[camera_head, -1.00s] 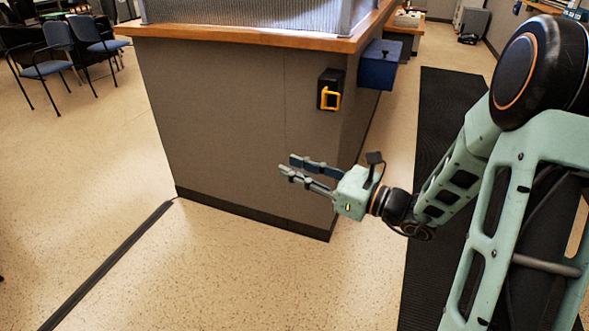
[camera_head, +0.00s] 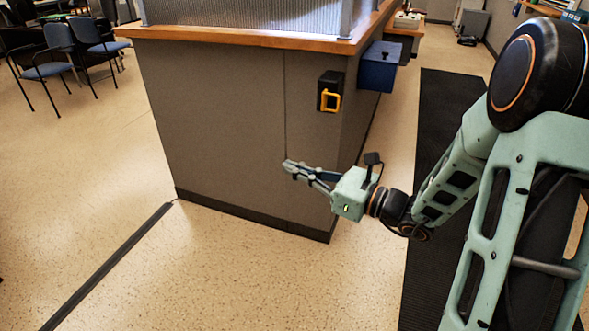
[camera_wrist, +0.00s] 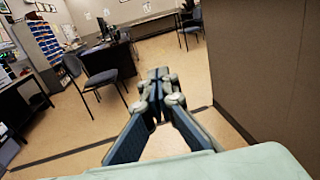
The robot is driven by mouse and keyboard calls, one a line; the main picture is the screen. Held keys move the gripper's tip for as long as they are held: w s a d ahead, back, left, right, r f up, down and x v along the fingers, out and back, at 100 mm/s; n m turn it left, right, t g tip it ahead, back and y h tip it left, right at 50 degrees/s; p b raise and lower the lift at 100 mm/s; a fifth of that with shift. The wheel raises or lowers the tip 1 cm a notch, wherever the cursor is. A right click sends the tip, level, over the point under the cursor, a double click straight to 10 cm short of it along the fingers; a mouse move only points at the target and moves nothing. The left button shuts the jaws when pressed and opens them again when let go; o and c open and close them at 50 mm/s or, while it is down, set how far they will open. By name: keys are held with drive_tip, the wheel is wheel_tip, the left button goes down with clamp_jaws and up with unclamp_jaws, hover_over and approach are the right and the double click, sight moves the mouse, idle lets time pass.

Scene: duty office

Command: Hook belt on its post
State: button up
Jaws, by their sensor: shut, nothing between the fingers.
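A black box (camera_head: 326,98) with a yellow clip (camera_head: 331,101) on its front is fixed to the grey counter wall near the corner, in the head view. It looks like the belt's housing and end clip; no drawn-out belt shows. I cannot pick out a post in either view. My gripper (camera_head: 290,168) is shut and empty, below and left of the black box, in front of the counter panel. In the wrist view my gripper's fingertips (camera_wrist: 160,75) meet, with nothing between them. The clip is not seen in the wrist view.
The grey counter (camera_head: 225,120) has a wooden top and a blue box (camera_head: 380,66) on its side. A dark mat (camera_head: 432,130) runs along the right. A dark floor strip (camera_head: 108,267) lies at left. Blue chairs (camera_wrist: 98,75) stand beyond open floor.

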drive_tip(key=o, duration=0.6)
drive_tip(key=shift+c, duration=0.2)
drive_tip(key=shift+d, duration=0.1)
drive_tip(key=v, duration=1.2)
